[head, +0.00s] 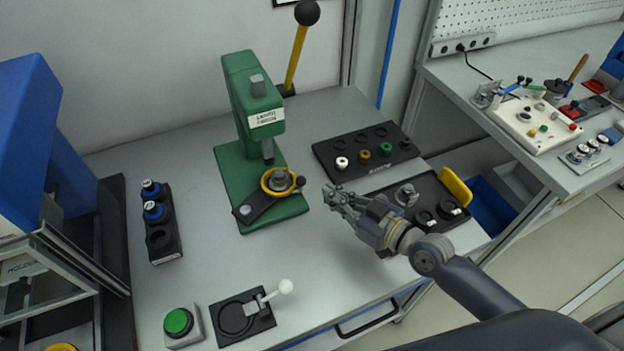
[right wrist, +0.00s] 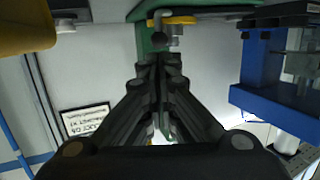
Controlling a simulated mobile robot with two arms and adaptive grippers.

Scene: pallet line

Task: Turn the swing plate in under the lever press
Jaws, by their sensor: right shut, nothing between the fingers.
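The green lever press (head: 240,95) stands on the bench, its yellow lever (head: 297,55) raised. The dark swing plate (head: 258,207) lies on the press's green base, with a yellow ring (head: 264,186) around a grey metal part (head: 279,180) and a small dark knob (head: 300,181) at its right. The ring shows just below the ram; I cannot tell whether it is exactly in line. My right gripper (head: 335,193) is shut and empty, apart from the knob on its right. In the right wrist view the knob (right wrist: 159,38) shows beyond my fingertips (right wrist: 160,62). My left gripper is out of view.
A black tray with coloured rings (head: 330,165) stands behind my right gripper, and another dark tray (head: 440,190) with a yellow handle lies beside it. A toggle clamp (head: 262,298), a green button (head: 178,322) and a rack of blue-topped parts (head: 165,245) stand in front and left.

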